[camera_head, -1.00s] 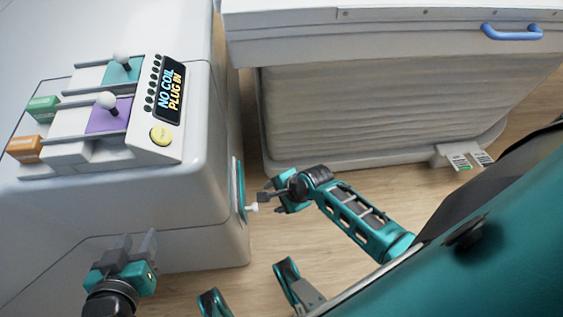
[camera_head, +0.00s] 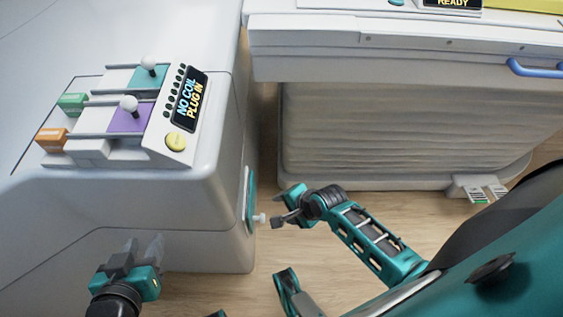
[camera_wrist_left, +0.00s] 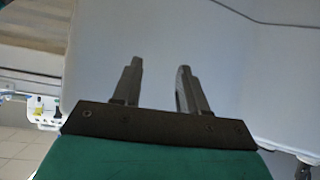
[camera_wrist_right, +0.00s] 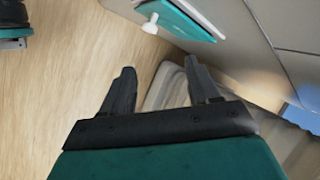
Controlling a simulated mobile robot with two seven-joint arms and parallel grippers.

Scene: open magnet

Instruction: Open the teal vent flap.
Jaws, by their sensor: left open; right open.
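The teal vent flap (camera_head: 250,199) is on the side wall of the white housing, seen nearly edge-on and lying flat against its frame. A white knob (camera_head: 260,219) sticks out from it. In the right wrist view the flap (camera_wrist_right: 187,18) and knob (camera_wrist_right: 150,24) show at the top, beyond the fingertips. My right gripper (camera_head: 280,209) is open and empty, just right of the knob and apart from it. It also shows in the right wrist view (camera_wrist_right: 163,82). My left gripper (camera_head: 143,247) is open and empty before the housing's front, also in the left wrist view (camera_wrist_left: 158,75).
The housing's top has a panel with teal and purple sliders (camera_head: 130,117), a yellow button (camera_head: 176,140) and a display (camera_head: 190,100). A white bed-like unit (camera_head: 400,60) with a blue handle (camera_head: 535,69) stands at the back right.

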